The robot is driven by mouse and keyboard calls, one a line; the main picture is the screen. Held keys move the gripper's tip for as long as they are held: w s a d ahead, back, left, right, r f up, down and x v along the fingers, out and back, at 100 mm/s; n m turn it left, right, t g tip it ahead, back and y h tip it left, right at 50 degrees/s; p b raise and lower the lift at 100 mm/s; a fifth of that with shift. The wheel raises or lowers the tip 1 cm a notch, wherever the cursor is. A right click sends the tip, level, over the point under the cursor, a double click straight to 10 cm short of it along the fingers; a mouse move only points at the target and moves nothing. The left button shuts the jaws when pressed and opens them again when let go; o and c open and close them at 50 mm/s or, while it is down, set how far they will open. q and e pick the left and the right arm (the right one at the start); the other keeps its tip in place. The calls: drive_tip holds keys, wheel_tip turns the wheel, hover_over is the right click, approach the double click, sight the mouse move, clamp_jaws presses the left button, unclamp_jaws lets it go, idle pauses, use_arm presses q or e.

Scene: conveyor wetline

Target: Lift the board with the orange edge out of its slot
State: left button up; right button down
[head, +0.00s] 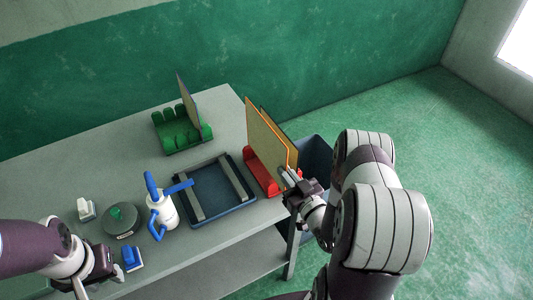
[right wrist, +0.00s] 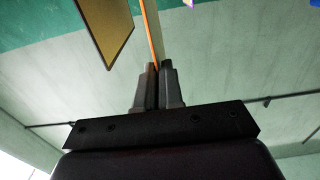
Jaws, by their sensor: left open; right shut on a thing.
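The board with the orange edge (head: 262,132) stands upright in the red rack (head: 258,176) at the right end of the table. Its lower edge is hidden by the rack. My right gripper (head: 287,176) is at the board's near edge. In the right wrist view its fingers (right wrist: 158,88) are shut on the thin orange edge (right wrist: 151,32). A second board with a dark edge (right wrist: 104,26) stands close beside it, apart from the fingers. My left gripper (head: 96,284) is open and empty over the table's front left.
A green rack (head: 170,140) holding another board stands behind. A dark blue tray (head: 215,190) with grey bars lies left of the red rack. A white bottle (head: 166,211) with blue parts, a round grey piece (head: 122,220) and small blocks stand further left. A blue bin (head: 316,153) is at the right.

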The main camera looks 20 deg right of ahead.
drive_tip(key=s+a, duration=0.3)
drive_tip(key=s, duration=0.3)
drive_tip(key=shift+p, duration=0.45)
